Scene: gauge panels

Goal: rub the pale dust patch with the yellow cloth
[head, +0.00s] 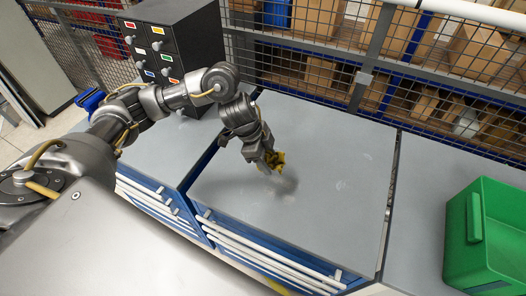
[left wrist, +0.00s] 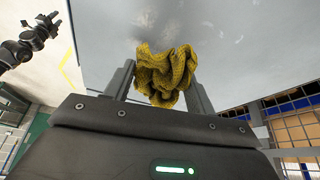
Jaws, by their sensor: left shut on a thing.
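The yellow cloth (head: 274,159) is crumpled between the fingers of my left gripper (head: 268,160), low over the grey worktop (head: 330,150). In the left wrist view the bunched cloth (left wrist: 165,75) fills the space between the two fingers of the left gripper (left wrist: 160,85). The gripper is shut on it. Faint pale dust (left wrist: 232,25) shows on the grey surface beyond the cloth in that view. In the head view the arm, the cloth and a shadow make the patch hard to make out. I cannot tell whether the cloth touches the worktop. My right gripper is not seen in the head view.
A green bin (head: 490,235) stands on the worktop at the right. A dark drawer cabinet (head: 175,40) with coloured labels stands at the back left. A mesh fence (head: 310,50) runs behind the worktop, with cardboard boxes beyond. The worktop right of the cloth is clear.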

